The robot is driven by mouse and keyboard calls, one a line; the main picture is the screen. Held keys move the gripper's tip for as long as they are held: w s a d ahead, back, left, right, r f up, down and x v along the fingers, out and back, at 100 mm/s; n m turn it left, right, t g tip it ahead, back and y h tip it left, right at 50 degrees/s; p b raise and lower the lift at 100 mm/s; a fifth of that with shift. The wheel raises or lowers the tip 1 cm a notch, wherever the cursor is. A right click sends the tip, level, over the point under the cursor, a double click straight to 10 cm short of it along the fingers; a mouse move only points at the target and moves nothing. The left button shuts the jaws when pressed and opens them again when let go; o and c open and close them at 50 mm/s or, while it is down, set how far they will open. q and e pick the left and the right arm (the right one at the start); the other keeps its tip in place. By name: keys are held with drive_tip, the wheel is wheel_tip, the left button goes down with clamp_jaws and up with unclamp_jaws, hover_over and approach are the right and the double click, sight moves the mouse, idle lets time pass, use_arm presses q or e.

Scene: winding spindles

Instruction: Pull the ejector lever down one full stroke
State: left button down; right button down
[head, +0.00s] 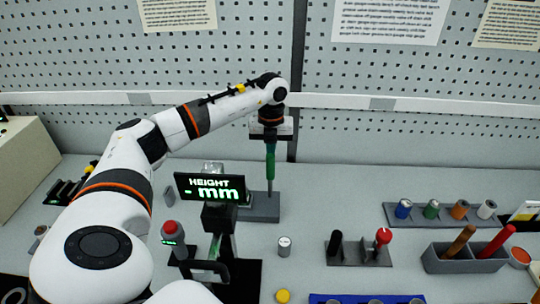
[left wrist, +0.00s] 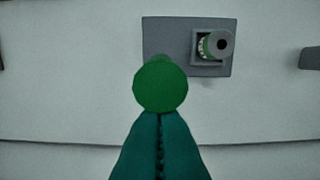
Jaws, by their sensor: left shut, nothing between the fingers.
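A round green knob (left wrist: 160,88), which I take for the end of the ejector lever, shows large in the left wrist view, in front of a grey base plate (left wrist: 162,30). My left gripper (left wrist: 160,114) has its teal fingers shut together, their tips at the knob's lower edge; whether they touch it I cannot tell. In the head view my left gripper (head: 270,176) points straight down over the grey base (head: 262,209). There the green of fingers and knob cannot be told apart. A spindle (left wrist: 216,44) with a green band sits in a square holder on the plate. My right gripper is out of view.
A height display (head: 210,188) on a dark stand is left of the base. A red-topped button unit (head: 171,230) is further left. A stand with a red knob (head: 384,236), a bin (head: 465,262) and a rack of coloured spindles (head: 440,216) are right.

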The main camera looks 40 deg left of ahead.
use_arm(q)
wheel_tip(320, 180, up, 8)
drive_tip(key=p, duration=0.5)
drive_tip(key=shift+w+a+p, duration=0.3)
drive_tip(key=shift+p, duration=0.1)
